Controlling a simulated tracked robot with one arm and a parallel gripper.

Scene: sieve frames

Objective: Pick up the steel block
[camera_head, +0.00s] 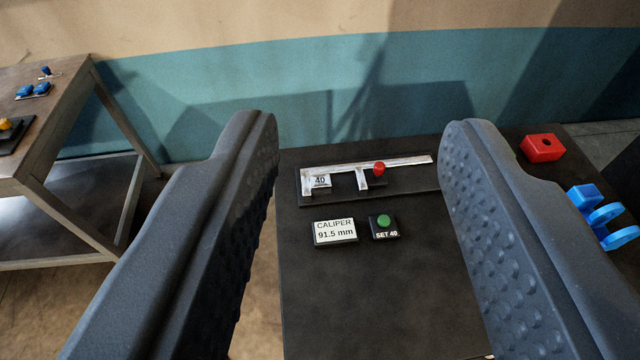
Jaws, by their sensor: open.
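My gripper (362,122) is open, with its two dark ridged fingers reaching up from the bottom on both sides of the view. Nothing is held between them. I cannot make out a steel block for certain. A silver caliper (405,162) with a red knob (379,168) lies on a dark base at the back of the black table (375,300), seen between the fingers. A small piece marked "40" (320,181) is at its left end; I cannot tell whether it is a block or a label.
In front of the caliper are a "CALIPER 91.5 mm" sign (335,232) and a green button (384,221) marked "SET 40". A red block (542,148) and blue parts (583,197) are at right. A wooden table (60,125) stands left, across a floor gap. A wall is behind.

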